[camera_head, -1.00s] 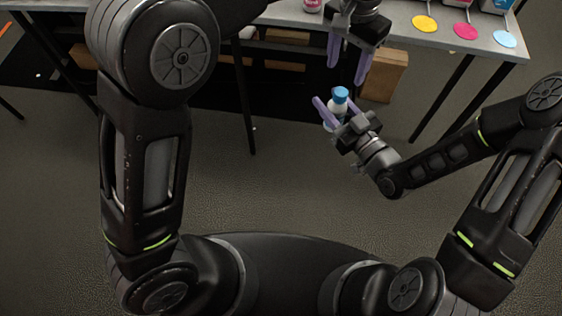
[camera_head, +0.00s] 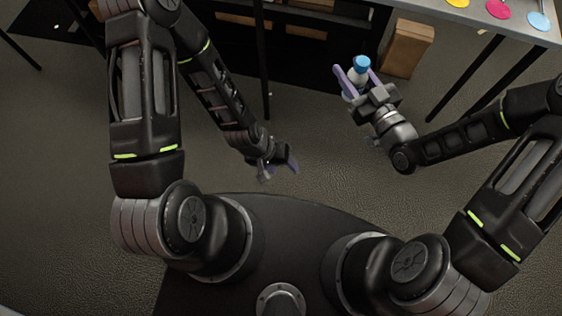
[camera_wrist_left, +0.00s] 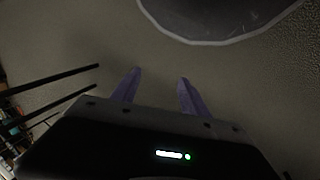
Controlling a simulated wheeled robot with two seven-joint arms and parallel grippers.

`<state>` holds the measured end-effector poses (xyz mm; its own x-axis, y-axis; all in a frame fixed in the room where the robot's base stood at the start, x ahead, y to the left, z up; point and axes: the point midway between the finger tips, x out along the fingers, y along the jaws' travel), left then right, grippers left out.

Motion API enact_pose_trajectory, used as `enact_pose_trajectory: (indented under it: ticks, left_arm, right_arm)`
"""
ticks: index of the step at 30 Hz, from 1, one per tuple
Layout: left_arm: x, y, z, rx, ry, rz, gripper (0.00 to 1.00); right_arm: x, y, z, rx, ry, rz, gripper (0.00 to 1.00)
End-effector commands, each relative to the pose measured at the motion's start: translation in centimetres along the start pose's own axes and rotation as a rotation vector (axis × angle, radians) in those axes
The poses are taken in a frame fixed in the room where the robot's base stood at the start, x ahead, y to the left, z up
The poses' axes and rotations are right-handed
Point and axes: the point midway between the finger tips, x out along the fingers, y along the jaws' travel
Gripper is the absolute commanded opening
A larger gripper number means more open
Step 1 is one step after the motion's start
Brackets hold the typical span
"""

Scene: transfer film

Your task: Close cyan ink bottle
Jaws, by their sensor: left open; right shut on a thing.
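The cap sits on top of the bottle. My right gripper is shut on the bottle and holds it up in front of the table. My left gripper (camera_head: 281,172) is empty, lower and to the left of the bottle, well apart from it. In the left wrist view its two purple fingers (camera_wrist_left: 156,90) are spread with only floor between them.
The grey table (camera_head: 445,18) is at the top right, with yellow (camera_head: 458,2), magenta (camera_head: 498,9) and cyan (camera_head: 539,21) discs on it. A brown box (camera_head: 408,48) stands below it. Dark table legs rise behind the grippers. Open floor lies between the arms.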

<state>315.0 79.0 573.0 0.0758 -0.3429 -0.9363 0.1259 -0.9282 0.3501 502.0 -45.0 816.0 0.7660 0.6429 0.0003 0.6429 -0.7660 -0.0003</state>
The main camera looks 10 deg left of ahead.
Motion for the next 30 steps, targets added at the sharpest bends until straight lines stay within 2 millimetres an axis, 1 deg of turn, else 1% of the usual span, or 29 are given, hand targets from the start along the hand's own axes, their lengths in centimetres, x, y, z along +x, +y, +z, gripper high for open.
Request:
enact_pose_trajectory:
  ticks: [1, 3, 6, 24, 27, 29, 30]
  left_arm:
    - [0.0, 0.0, 1.6, -0.008, -0.011, 0.004, 0.53]
    - [0.0, 0.1, 3.0, -0.012, -0.016, 0.009, 0.53]
    - [-0.1, 0.1, 3.6, -0.017, -0.018, 0.013, 0.53]
    - [-0.1, 0.1, 3.6, -0.016, -0.017, 0.012, 0.53]
    - [-0.1, 0.1, 3.6, -0.016, -0.017, 0.012, 0.53]
    - [-0.1, 0.1, 3.6, -0.016, -0.017, 0.012, 0.53]
    - [-0.1, 0.1, 3.6, -0.016, -0.017, 0.012, 0.53]
  right_arm:
    - [0.0, 0.0, -0.1, 0.000, 0.001, 0.000, 0.00]
    - [0.0, 0.0, -0.1, 0.000, 0.001, 0.000, 0.00]
    - [0.0, 0.0, -0.1, 0.000, 0.001, 0.000, 0.00]
    - [0.0, 0.1, 0.0, 0.000, 0.002, 0.005, 0.00]
    - [0.1, 0.9, 0.1, 0.000, 0.003, 0.034, 0.00]
    - [0.1, 1.9, 0.0, 0.000, 0.005, 0.069, 0.00]
    - [0.2, 2.7, 0.0, -0.001, 0.005, 0.101, 0.00]
